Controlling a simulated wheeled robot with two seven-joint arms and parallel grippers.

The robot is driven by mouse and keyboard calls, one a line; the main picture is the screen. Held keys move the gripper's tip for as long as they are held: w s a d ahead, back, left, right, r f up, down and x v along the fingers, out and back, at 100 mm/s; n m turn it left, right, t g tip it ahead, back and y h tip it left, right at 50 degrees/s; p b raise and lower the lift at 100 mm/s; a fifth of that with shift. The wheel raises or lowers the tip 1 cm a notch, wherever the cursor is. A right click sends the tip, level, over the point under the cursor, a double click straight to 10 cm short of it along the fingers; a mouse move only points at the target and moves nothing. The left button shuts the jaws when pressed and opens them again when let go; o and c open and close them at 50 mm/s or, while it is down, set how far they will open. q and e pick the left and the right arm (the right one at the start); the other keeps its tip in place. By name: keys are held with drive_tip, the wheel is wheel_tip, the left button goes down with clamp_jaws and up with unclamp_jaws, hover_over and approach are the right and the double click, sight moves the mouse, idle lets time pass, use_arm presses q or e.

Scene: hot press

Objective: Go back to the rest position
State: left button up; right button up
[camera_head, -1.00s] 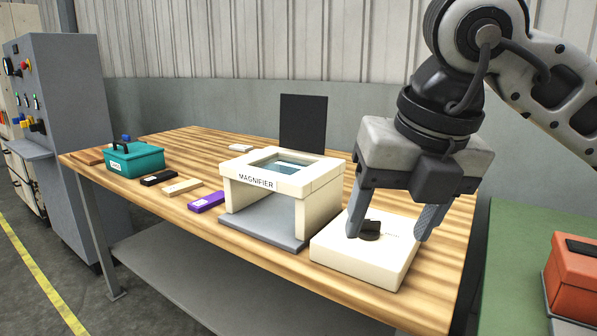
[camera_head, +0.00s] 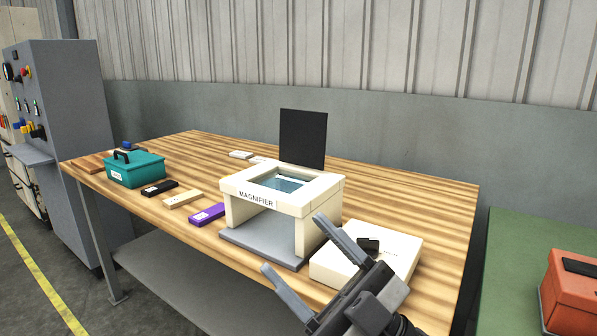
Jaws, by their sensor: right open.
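My right gripper (camera_head: 302,258) is in the lower right of the head view, low at the table's front edge. Its two grey fingers are spread apart with nothing between them. It is in front of a white box (camera_head: 395,253) with a small black knob (camera_head: 368,245) on top, and it hides part of that box. My left gripper is not in view. The wooden table (camera_head: 430,200) carries a white magnifier stand (camera_head: 283,190) beside the box.
A teal case (camera_head: 135,172), a black block (camera_head: 160,188), a tan block (camera_head: 183,199) and a purple block (camera_head: 208,215) lie left of the magnifier. A dark upright panel (camera_head: 303,138) stands behind it. An orange box (camera_head: 572,290) is at the right. The table's back right is clear.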

drive_tip(key=w+d+f+m+t+h, duration=0.1)
drive_tip(key=d+f+m+t+h, duration=0.2)
drive_tip(key=f+m+h, duration=0.3)
drive_tip(key=w+d+f+m+t+h, duration=0.2)
drive_tip(key=d+f+m+t+h, duration=0.15)
drive_tip(key=f+m+h, duration=0.3)
drive_tip(key=s+d+f+m+g+h+p, duration=0.1)
drive_tip(key=s+d+f+m+g+h, duration=0.1)
drive_tip(key=s+f, duration=0.4)
drive_tip(key=s+d+f+m+g+h+p, duration=0.1)
drive_tip(key=s+d+f+m+g+h, duration=0.2)
drive_tip(key=f, duration=1.1)
drive_tip(key=s+d+g+h, duration=0.1)
drive_tip(key=s+g+h, duration=0.1)
drive_tip(key=s+g, duration=0.1)
drive_tip(key=shift+s+f, duration=0.4)
